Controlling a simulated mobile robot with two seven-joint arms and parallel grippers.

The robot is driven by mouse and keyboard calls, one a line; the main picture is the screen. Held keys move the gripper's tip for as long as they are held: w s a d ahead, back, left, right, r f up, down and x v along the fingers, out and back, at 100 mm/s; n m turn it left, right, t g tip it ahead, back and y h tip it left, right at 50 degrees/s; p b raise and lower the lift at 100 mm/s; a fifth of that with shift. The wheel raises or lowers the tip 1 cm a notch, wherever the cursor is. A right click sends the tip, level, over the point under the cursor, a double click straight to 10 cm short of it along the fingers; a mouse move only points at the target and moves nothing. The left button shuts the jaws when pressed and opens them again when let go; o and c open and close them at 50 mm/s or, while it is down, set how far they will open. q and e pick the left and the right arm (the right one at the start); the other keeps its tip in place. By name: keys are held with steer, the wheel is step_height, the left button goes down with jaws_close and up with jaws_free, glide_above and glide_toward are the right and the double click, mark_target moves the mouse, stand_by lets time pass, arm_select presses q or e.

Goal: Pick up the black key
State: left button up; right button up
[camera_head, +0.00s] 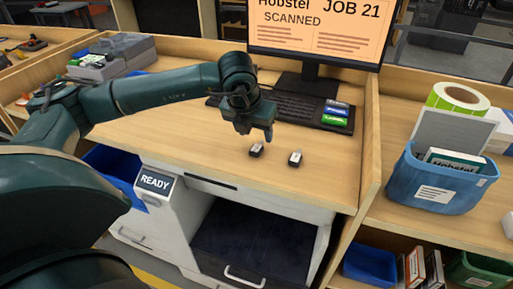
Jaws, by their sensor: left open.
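Whether a finger touches that object is not clear. My right gripper is not in view.
A keyboard (298,110) and a monitor (315,30) stand behind. A raised wooden divider (369,140) bounds that side; a blue bin (438,185) stands beyond. The desk front is clear.

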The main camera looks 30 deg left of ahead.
mark_target(259, 144)
arm_select(q)
steer(key=x, duration=0.4)
steer(key=shift+s+d+f+p, duration=0.15)
steer(key=shift+s+d+p, duration=0.05)
steer(key=shift+p, duration=0.15)
steer(key=shift+c, duration=0.4)
steer(key=c, duration=1)
steer(key=shift+o, duration=0.2)
step_height(259, 144, up, 10)
steer(key=b, duration=0.1)
steer(key=shift+b, duration=0.3)
